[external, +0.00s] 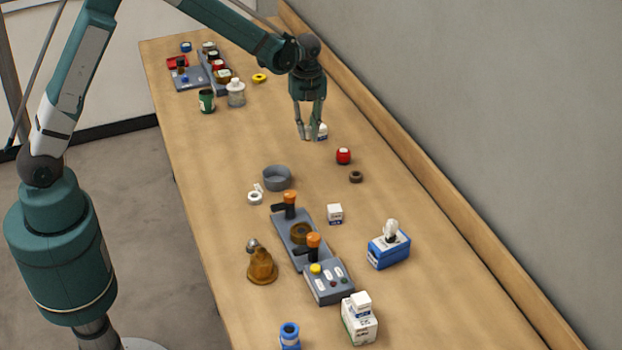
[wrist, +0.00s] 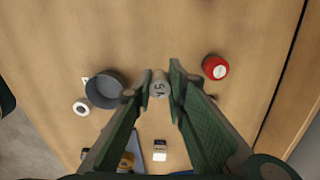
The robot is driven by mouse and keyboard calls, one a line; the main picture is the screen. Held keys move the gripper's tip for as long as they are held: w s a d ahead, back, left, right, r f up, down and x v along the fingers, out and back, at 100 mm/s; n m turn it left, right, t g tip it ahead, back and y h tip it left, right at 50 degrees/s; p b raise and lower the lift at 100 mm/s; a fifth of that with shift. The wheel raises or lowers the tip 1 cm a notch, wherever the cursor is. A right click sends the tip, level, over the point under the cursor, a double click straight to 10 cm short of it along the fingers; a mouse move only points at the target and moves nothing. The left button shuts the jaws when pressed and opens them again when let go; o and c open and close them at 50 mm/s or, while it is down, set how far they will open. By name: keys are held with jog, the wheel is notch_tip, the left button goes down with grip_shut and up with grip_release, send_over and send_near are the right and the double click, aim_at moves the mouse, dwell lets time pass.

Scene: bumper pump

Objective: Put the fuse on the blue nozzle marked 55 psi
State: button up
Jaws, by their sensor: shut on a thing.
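My gripper (external: 308,136) is over the table's far middle, pointing down. In the wrist view, its fingers (wrist: 159,84) are closed on a pale grey cylinder with dark figures on its end, which I take for the fuse (wrist: 159,91). In the external view, a small white piece, apparently the same fuse (external: 322,130), shows at the fingertips. A blue cylinder with a pale band, possibly the blue nozzle (external: 289,336), stands at the near edge. Smaller blue pieces lie at the far end. No 55 psi marking is readable.
A red jar (external: 343,156) and a dark ring (external: 356,177) lie close to my gripper. A grey bowl (external: 277,178), a grey panel with orange-topped handles (external: 298,231) and a blue box (external: 389,249) stand nearer. The table's right side is mostly clear beside the wall ledge.

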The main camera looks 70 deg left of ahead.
jog(key=s+d+r+m, duration=0.2)
jog(key=d, duration=1.1)
jog(key=s+d+r+m, duration=0.1)
jog(key=s+d+m, duration=0.1)
jog(key=d, duration=1.1)
jog(key=s+d+r+m, duration=0.1)
jog(key=s+d+r, duration=0.15)
jog(key=d, duration=0.95)
jog(key=s+d+r+m, duration=0.1)
jog(key=s+d+m, duration=0.2)
jog(key=s+d, duration=0.9)
jog(key=s+d+r+m+p, duration=0.1)
jog(key=s+d+r+m, duration=0.1)
jog(key=s+d, duration=0.9)
jog(key=d+m, duration=0.1)
jog(key=d, duration=0.6)
jog(key=shift+s+d+r+p, duration=0.2)
jog(key=shift+s+p, duration=0.1)
jog(key=shift+s, duration=0.05)
jog(key=shift+f, duration=2.95)
